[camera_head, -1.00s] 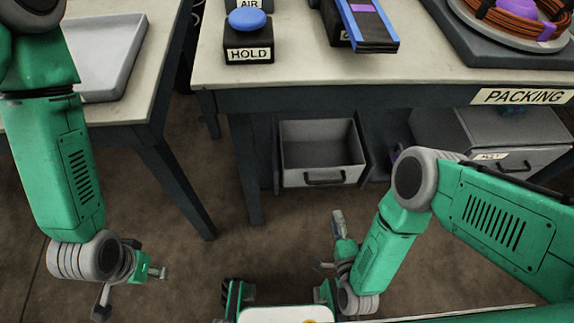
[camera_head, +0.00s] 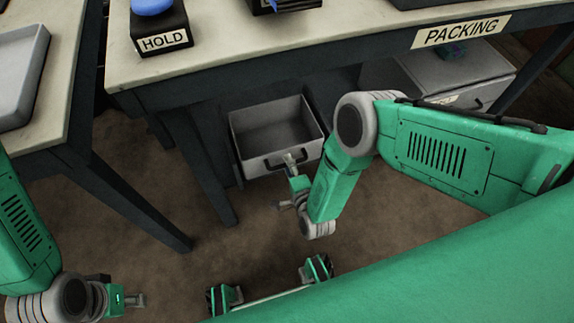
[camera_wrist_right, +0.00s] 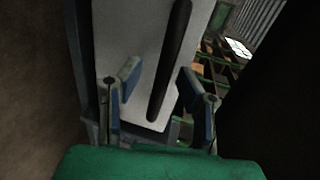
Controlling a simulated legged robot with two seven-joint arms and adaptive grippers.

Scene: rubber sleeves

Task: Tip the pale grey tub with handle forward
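The pale grey tub (camera_head: 240,128) stands upright and open-topped under the packing table, its dark handle (camera_head: 270,164) on the front wall. In the right wrist view the tub's front wall (camera_wrist_right: 115,45) fills the upper middle. The dark handle (camera_wrist_right: 170,62) runs between the two spread fingers of my right gripper (camera_wrist_right: 160,85), which look open; contact cannot be told. My left gripper (camera_head: 125,300) is low at the left, empty and away from the tub; its fingers stood apart earlier and are partly hidden now.
The packing table (camera_head: 230,62) overhangs the tub, with a leg (camera_head: 205,165) close on its left. A second grey container (camera_head: 455,75) stands under the table at the right. A side table with a tray (camera_head: 22,75) is at the left. The floor (camera_head: 150,150) in front is clear.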

